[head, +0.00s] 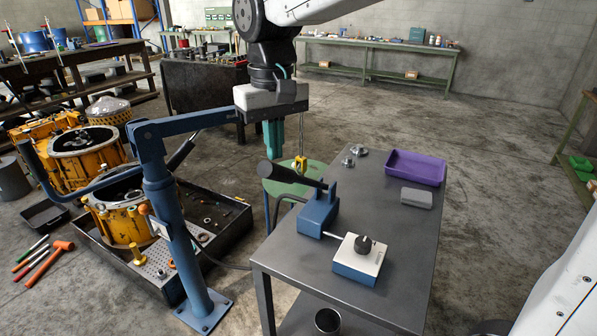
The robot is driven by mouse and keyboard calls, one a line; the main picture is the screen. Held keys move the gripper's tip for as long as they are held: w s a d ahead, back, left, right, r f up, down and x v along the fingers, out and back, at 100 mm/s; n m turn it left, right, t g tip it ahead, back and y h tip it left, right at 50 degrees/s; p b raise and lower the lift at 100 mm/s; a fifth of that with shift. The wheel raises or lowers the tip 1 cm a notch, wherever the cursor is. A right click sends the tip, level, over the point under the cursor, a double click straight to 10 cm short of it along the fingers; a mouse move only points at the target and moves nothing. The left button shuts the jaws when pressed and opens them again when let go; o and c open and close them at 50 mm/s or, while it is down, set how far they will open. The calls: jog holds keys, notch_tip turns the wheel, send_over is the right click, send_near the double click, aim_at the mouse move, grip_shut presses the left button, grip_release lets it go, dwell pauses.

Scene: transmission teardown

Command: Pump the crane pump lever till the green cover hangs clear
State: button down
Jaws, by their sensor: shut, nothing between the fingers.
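The pump lever (292,177) is a thick black bar rising to the left from the blue pump (317,214) on the grey bench. My gripper (274,158) points down with its teal fingers shut and empty, just above the lever's raised left end in the picture; I cannot tell whether they touch. The blue crane (169,220) stands left of the bench, its boom running behind my gripper. A yellow hook (300,163) shows right of the fingers.
On the bench (385,225) are a white-and-blue box with a black knob (360,258), a purple tray (415,167), a grey block (416,198) and small metal parts. Yellow housings (118,218) and a black tray (230,235) stand left.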

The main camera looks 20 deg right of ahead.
jog(key=shift+f, duration=0.95)
jog(key=s+a+f, duration=0.2)
jog(key=f, duration=0.7)
jog(key=s+a+f, duration=0.3)
jog(key=f, duration=0.6)
jog(key=shift+f, duration=0.3)
jog(key=w+d+r, duration=0.1)
jog(key=r, duration=0.5)
jog(key=w+d+r, duration=0.2)
jog(key=r, duration=0.4)
jog(key=w+d+r, duration=0.2)
jog(key=r, duration=0.4)
jog(key=shift+r, duration=0.4)
